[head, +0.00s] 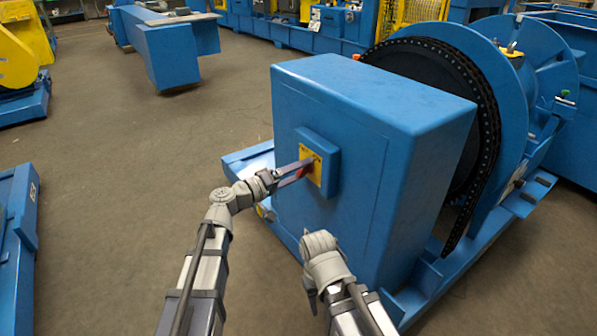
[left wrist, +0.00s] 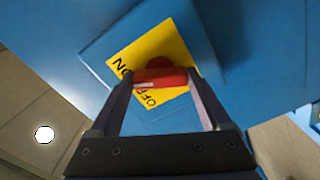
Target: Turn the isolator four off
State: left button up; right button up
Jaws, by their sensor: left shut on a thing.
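The isolator is a small blue box (head: 331,150) on the front face of a big blue cabinet. It has a yellow plate (head: 318,176) with a red handle (left wrist: 165,77). In the left wrist view the plate (left wrist: 168,47) reads ON at the upper left and OFF below the handle, whose bar lies across between the two words. My left gripper (head: 307,165) is at the plate, shut on the red handle, one finger at each end of the bar. My right arm's wrist (head: 322,252) is low in front of the cabinet; its fingers cannot be made out clearly. No number shows on the isolator.
The blue cabinet (head: 400,105) stands before a large chain wheel (head: 480,100) in a blue frame. A blue beam (head: 170,60) lies at the back left. Blue machine parts (head: 18,215) stand at the left edge. The floor (head: 130,150) between is clear.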

pick_arm(q)
jog(key=n, duration=1.4)
jog(key=shift+n, duration=0.3)
dwell(0.5)
jog(key=o, duration=1.2)
jog(key=shift+a, duration=0.1)
jog(key=v, duration=0.7)
jog(key=shift+s+a, duration=0.25)
jog(key=shift+f, duration=0.1)
